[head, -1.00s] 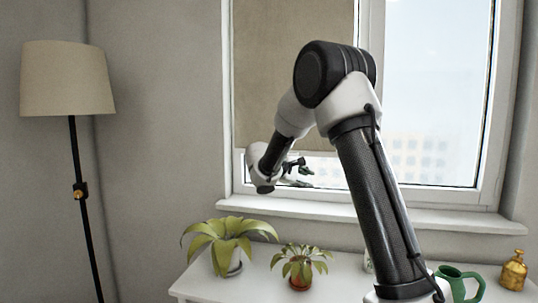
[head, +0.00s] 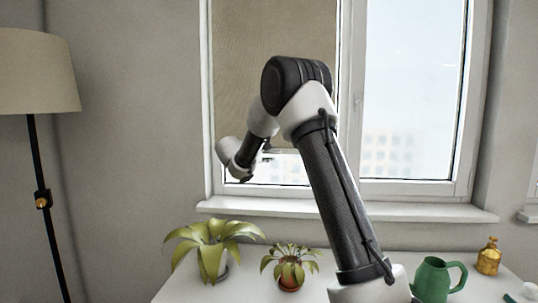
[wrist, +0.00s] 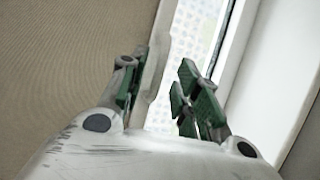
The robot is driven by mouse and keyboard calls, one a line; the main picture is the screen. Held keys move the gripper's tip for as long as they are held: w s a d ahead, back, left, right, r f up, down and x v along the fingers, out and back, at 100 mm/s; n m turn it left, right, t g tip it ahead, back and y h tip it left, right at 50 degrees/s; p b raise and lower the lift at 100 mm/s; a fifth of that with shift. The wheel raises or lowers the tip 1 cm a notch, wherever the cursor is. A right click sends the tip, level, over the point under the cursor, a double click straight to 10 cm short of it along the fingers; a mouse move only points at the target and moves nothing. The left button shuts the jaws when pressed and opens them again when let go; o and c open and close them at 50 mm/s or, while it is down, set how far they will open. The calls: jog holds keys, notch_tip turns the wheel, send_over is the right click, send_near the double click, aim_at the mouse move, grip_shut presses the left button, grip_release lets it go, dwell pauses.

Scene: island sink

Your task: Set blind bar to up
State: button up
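The beige blind (head: 278,50) hangs partway down over the left window pane. Its lower edge is a little above the sill, and a narrow strip of glass shows below. In the wrist view, the pale blind bar (wrist: 156,75) runs along the edge of the blind's fabric (wrist: 75,60). My gripper (wrist: 163,65) is open, with its green-padded fingers on either side of the bar. The left finger is very close to the bar, and I cannot tell whether it touches. A gap shows between the bar and the right finger. In the head view my arm hides most of the gripper.
The window sill (head: 420,211) runs below the window. A white table (head: 200,288) in front holds a large plant (head: 212,247), a small potted plant (head: 290,270), a green jug (head: 432,280) and a brass bottle (head: 488,257). A floor lamp (head: 35,75) stands at left.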

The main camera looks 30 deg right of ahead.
jog(key=shift+x, duration=1)
grip_shut()
